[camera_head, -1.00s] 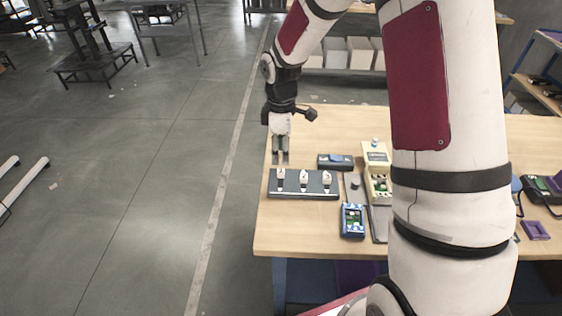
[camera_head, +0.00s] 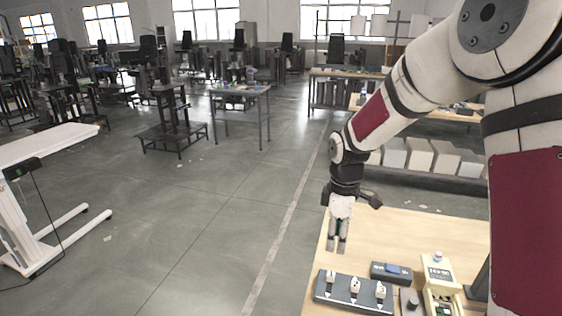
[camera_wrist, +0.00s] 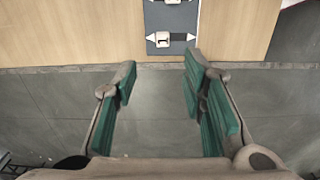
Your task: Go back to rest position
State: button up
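My gripper (camera_head: 341,246) hangs below the wrist at the table's far left corner, pointing down. It is empty. In the wrist view its two green-padded fingers (camera_wrist: 160,90) stand wide apart with only grey floor between them. The dark tray (camera_head: 337,300) with three white-and-dark pieces lies on the table just in front of the gripper. The fingers look clear of it. In the wrist view part of the tray (camera_wrist: 180,46) shows at the top, with a piece (camera_wrist: 162,39) on it.
The wooden table (camera_head: 440,230) also holds a dark blue device (camera_head: 391,272), a beige box (camera_head: 438,268) and a dark knob-like part (camera_head: 409,299). Open floor (camera_head: 220,230) lies to the left. A white frame on legs (camera_head: 40,200) stands far left. Shelving with pale boxes (camera_head: 420,155) stands behind.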

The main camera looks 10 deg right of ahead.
jog(key=s+r+m+t, duration=0.4)
jog(key=s+r+m, duration=0.5)
jog(key=s+r, duration=0.85)
jog(key=s+r+m+t, duration=0.1)
jog(key=s+m, duration=0.3)
jog(key=s, duration=0.4)
jog(key=shift+s+a+r, duration=0.25)
jog(key=shift+s+r, duration=0.05)
